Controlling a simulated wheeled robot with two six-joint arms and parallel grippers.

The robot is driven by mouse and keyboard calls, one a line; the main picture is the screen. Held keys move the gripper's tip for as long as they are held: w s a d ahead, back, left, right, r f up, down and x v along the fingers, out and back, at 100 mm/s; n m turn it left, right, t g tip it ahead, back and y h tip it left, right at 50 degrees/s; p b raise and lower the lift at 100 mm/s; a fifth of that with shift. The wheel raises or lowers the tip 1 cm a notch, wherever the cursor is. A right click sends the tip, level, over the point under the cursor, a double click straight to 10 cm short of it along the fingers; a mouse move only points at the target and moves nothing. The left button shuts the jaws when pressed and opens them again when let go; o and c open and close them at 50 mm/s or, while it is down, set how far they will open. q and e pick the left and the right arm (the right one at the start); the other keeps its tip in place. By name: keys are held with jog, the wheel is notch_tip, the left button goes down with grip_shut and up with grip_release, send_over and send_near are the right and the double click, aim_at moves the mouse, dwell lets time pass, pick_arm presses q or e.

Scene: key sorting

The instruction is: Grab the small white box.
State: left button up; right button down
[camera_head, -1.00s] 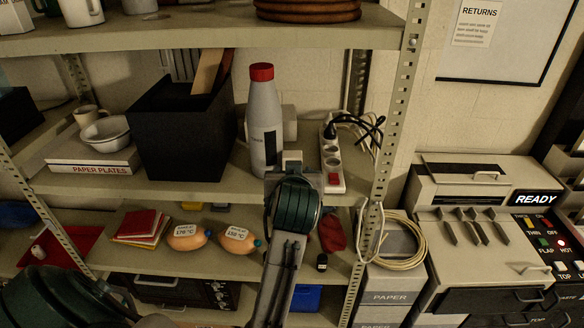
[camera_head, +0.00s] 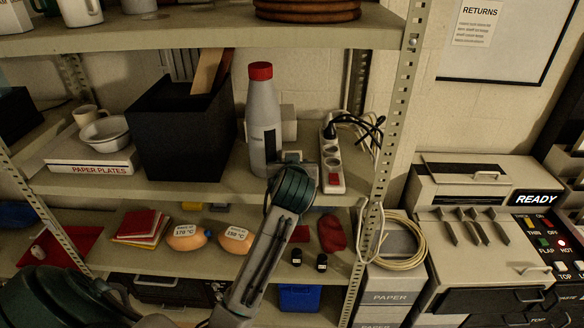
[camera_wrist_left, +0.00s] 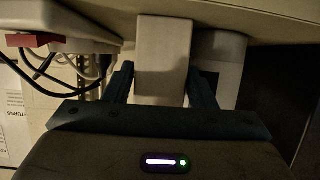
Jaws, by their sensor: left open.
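The small white box (camera_wrist_left: 163,58) stands upright between the two dark fingers of my left gripper (camera_wrist_left: 163,82) in the left wrist view. The fingers are open on either side of it, with narrow gaps visible. In the head view my left gripper (camera_head: 297,168) is at the front of the middle shelf, between the bottle and the power strip. My right gripper is not in view.
A grey bottle with a red cap (camera_head: 263,125) stands close on the left of my gripper. A white power strip (camera_head: 332,165) with black cables lies close on the right. A black bin (camera_head: 180,135) is farther left. The shelf board (camera_head: 215,190) runs below.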

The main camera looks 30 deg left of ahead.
pick_arm(q)
jog(key=c, duration=0.6)
jog(key=shift+c, duration=0.2)
